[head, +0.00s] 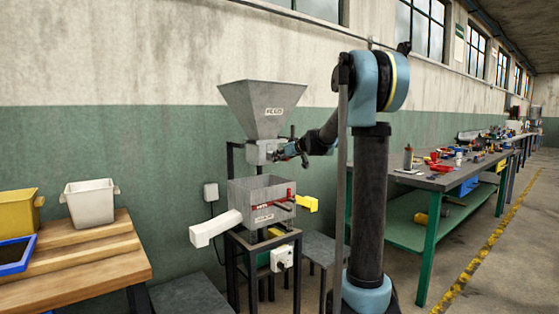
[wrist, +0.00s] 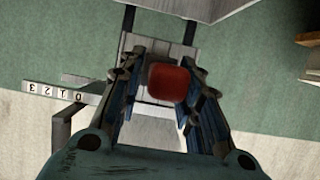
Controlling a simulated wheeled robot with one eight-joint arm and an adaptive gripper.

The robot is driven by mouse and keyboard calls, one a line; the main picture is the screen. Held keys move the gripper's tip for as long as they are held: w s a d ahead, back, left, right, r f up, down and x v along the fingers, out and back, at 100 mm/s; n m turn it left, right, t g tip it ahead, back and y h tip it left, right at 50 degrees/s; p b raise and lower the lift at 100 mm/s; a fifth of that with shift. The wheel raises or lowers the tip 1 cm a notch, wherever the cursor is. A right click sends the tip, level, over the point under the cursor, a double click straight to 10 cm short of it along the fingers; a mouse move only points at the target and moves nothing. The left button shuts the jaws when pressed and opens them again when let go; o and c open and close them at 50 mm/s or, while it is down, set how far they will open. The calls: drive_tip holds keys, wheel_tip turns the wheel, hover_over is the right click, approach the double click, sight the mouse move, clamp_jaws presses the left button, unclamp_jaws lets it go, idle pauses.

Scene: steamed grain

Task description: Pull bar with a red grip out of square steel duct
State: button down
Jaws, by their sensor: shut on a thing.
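The square steel duct (head: 259,152) sits under the grey hopper in the head view. My gripper (head: 284,151) is at its right side. In the wrist view the bar's red grip (wrist: 171,82) is between the two blue fingers of my gripper (wrist: 172,84), which are shut on it. Grey metal of the duct (wrist: 168,55) shows behind the grip. The bar itself is hidden behind the grip, so I cannot tell how far it is in the duct.
The hopper (head: 262,105) is above the duct, and a grey box (head: 262,190) with a red lever (head: 291,196) and a white chute (head: 215,229) is below. A scale plate (wrist: 55,92) sticks out beside my gripper. A cluttered workbench (head: 440,181) stands right, a wooden table (head: 75,260) left.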

sight(288, 161)
drive_tip(key=shift+s+d, duration=0.9)
drive_tip(key=shift+s, duration=0.3)
drive_tip(key=shift+s+d, duration=0.9)
drive_tip(key=shift+s, duration=0.35)
drive_tip(key=shift+s+d, duration=0.9)
drive_tip(key=shift+s, duration=0.3)
drive_tip(key=c, duration=1.1)
unclamp_jaws()
drive_tip(key=shift+o, duration=0.2)
